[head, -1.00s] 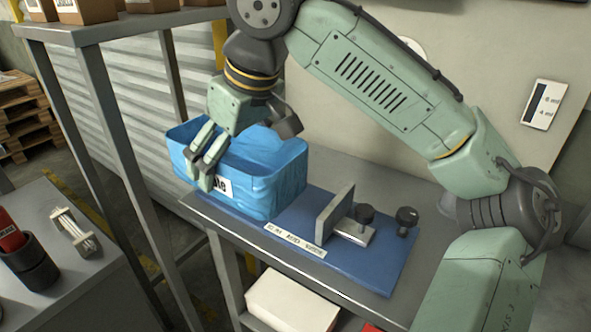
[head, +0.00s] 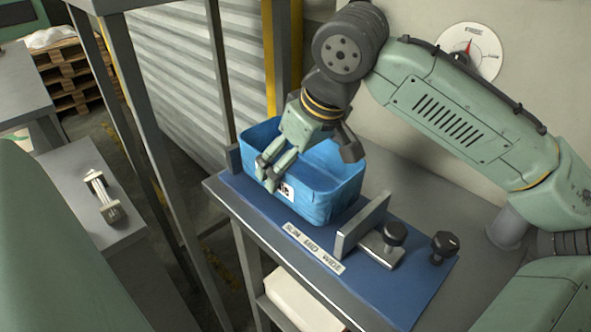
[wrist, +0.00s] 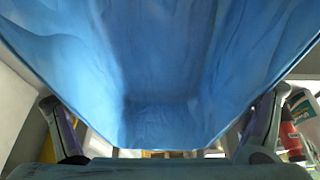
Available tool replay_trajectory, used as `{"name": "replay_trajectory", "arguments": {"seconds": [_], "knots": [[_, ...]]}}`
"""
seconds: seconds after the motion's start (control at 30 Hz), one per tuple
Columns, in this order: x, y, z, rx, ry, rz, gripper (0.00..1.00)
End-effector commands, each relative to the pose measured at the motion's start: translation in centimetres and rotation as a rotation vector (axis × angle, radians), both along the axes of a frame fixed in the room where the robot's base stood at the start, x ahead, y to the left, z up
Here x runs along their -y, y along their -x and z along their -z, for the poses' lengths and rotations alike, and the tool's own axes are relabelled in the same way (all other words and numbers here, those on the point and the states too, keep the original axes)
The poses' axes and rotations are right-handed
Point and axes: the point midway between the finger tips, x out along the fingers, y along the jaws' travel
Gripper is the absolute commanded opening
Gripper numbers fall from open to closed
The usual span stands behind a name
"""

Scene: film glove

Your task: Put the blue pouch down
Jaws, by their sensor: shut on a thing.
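The blue pouch (head: 325,185) is an open-topped, soft-walled blue bag with a white label on its front. My gripper (head: 268,181) is shut on its front wall near the label, fingers pointing down. The pouch stands upright over the blue base plate (head: 408,308), between a short grey plate (head: 233,159) on the left and a taller grey plate (head: 362,226) on the right. It looks seated there, but its underside is hidden, so I cannot tell for sure. In the wrist view the pouch (wrist: 160,70) fills most of the picture between my fingers.
The base plate carries a white strip (head: 313,247) with size words and two black knobs (head: 443,246) on the right. It lies on a grey bench (head: 440,205) with free room behind. A shelf post stands left; a white box (head: 298,300) is below.

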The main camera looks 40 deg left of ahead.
Motion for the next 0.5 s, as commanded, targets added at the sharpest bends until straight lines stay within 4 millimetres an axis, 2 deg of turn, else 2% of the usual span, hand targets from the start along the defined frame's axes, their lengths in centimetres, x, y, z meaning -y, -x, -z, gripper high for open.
{"name": "replay_trajectory", "arguments": {"seconds": [0.17, 0.47, 0.5], "knots": [[0.0, 0.0, 2.3, 0.000, 0.001, 0.001, 0.69], [0.0, 0.0, 2.6, 0.000, -0.001, 0.000, 0.69], [0.0, 0.0, 2.6, 0.000, -0.001, 0.000, 0.92]]}}
